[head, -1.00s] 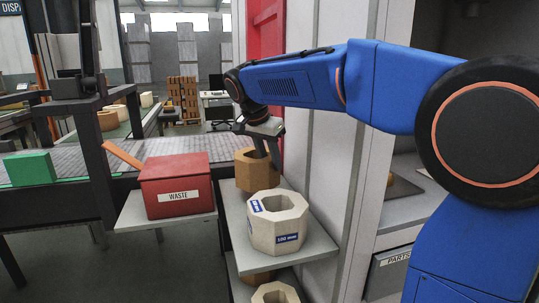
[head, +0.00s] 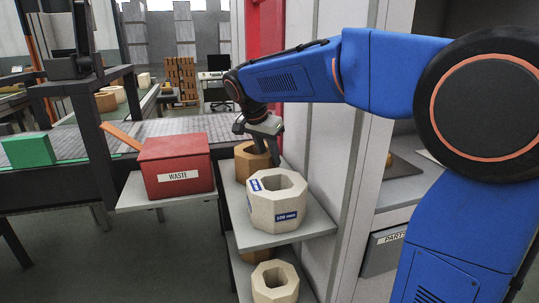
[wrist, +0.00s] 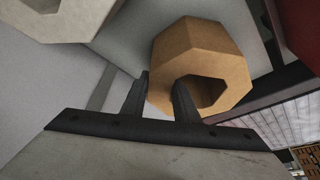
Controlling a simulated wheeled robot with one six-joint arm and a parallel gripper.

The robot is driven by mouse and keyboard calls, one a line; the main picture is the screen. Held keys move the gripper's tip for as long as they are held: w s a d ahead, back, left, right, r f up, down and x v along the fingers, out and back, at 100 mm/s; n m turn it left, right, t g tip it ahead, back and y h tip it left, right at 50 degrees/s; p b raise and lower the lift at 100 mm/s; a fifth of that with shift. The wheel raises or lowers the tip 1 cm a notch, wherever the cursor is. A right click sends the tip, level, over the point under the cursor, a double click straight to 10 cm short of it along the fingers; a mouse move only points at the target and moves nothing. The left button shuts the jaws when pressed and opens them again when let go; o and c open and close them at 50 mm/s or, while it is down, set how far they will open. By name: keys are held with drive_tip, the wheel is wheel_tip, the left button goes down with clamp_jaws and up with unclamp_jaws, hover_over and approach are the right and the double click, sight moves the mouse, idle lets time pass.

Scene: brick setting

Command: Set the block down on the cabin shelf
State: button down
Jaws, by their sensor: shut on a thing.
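My gripper (head: 264,150) points down, shut on the near wall of a brown octagonal block (wrist: 205,50) with a hole through it. In the wrist view one finger (wrist: 183,103) is at the hole and the other is outside the wall. In the head view the brown block (head: 243,165) is behind a pale octagonal block (head: 277,212). That pale block stands on a grey shelf (head: 312,224) on the white cabin's side. The pale block hides part of the brown block's lower side, so I cannot tell whether it touches the shelf.
A red WASTE box (head: 176,166) stands on a ledge to the left. Lower down, another pale block (head: 275,284) sits below the shelf. The red post and white wall stand close on the right. A green block (head: 28,151) lies on the conveyor.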

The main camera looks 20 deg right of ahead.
drive_tip(key=c, duration=1.4)
unclamp_jaws()
drive_tip(key=v, duration=1.2)
drive_tip(key=shift+r, duration=0.1)
